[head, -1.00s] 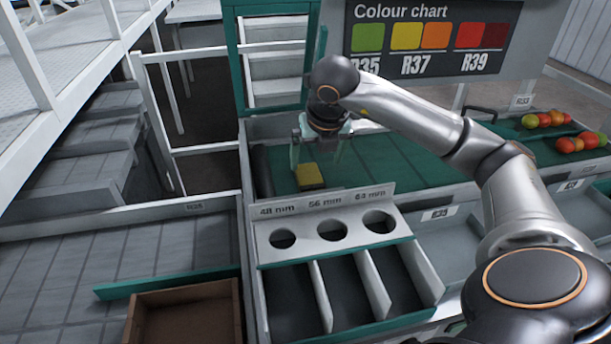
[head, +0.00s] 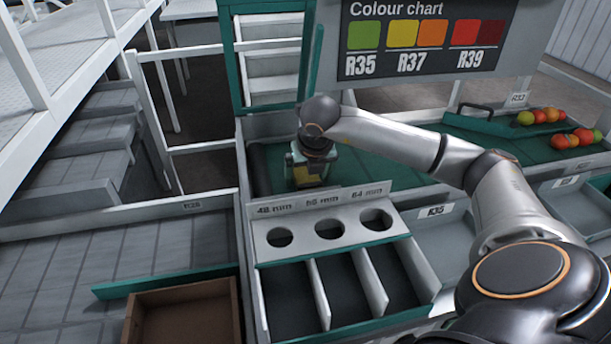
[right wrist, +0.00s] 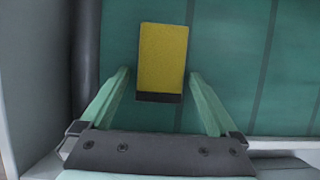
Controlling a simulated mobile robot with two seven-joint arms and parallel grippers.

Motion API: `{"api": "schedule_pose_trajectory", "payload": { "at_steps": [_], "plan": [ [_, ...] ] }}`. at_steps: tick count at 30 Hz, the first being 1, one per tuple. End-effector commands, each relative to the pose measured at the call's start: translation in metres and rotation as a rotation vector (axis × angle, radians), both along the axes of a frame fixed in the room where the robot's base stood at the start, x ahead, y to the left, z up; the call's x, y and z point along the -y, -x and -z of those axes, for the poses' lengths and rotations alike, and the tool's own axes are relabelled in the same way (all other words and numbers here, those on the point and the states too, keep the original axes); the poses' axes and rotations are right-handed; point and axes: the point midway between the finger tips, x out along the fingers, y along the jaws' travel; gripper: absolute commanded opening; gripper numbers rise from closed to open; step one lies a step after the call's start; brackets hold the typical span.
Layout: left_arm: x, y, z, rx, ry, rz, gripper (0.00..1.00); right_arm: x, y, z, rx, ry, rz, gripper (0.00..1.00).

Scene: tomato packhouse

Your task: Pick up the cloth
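The cloth (right wrist: 162,58) is a yellow rectangle with a dark edge, lying on the green belt (right wrist: 230,60). In the head view the cloth (head: 306,176) is partly hidden by my right gripper (head: 308,180), which is over it. In the right wrist view my right gripper (right wrist: 158,75) is open, with one green finger on each side of the cloth's near end. The fingers look apart from the cloth; how far above the belt they are I cannot tell. My left gripper is not in view.
A white sizing board (head: 330,228) with three round holes stands in front of the belt, above divided bins. Tomatoes (head: 548,117) lie at the right. A brown box (head: 185,293) is at the lower left. A dark roller (right wrist: 86,50) runs beside the cloth.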

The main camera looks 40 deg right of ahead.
Motion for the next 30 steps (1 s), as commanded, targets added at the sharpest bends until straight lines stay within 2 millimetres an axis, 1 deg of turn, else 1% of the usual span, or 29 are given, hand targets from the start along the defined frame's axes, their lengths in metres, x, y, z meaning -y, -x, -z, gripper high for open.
{"api": "schedule_pose_trajectory", "payload": {
  "at_steps": [1,2,20,26,30],
  "plan": [
    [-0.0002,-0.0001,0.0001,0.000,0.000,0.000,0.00,-0.0001,0.0000,-0.0002,0.000,0.000,0.000,0.89],
    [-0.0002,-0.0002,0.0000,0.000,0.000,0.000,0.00,-0.0001,0.0000,-0.0002,0.000,0.000,0.000,0.85],
    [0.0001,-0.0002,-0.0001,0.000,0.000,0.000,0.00,0.0000,0.0001,-0.0005,0.000,0.000,0.000,0.18],
    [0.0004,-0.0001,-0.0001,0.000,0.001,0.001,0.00,0.0000,0.0000,-0.0008,0.001,0.000,0.001,0.18],
    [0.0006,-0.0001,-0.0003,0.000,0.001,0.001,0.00,0.0001,-0.0003,-0.0047,0.001,0.000,0.001,0.18]
  ]
}}
